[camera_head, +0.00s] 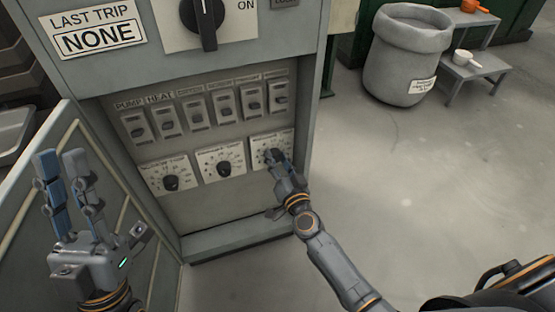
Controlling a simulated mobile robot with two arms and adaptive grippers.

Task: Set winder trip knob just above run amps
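The grey control cabinet (190,235) stands open, with three black dial knobs on white scale plates in its lower row. The left knob (171,183) and the middle knob (224,169) are uncovered. The right dial plate (286,139) is partly covered by my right gripper (273,158), whose fingertips are at its knob. That knob is mostly hidden, and I cannot tell whether the fingers grip it. The dial labels and pointer settings are too small to read. My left gripper (62,160) is empty, fingers apart and pointing up, before the open cabinet door (130,215).
Switches (196,109), the first labelled PUMP and HEAT, line the panel above the dials. A large black rotary switch (204,22) and a LAST TRIP NONE sign (98,30) are above. A grey bin (406,60) and step stool (475,72) stand back right. The right floor is clear.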

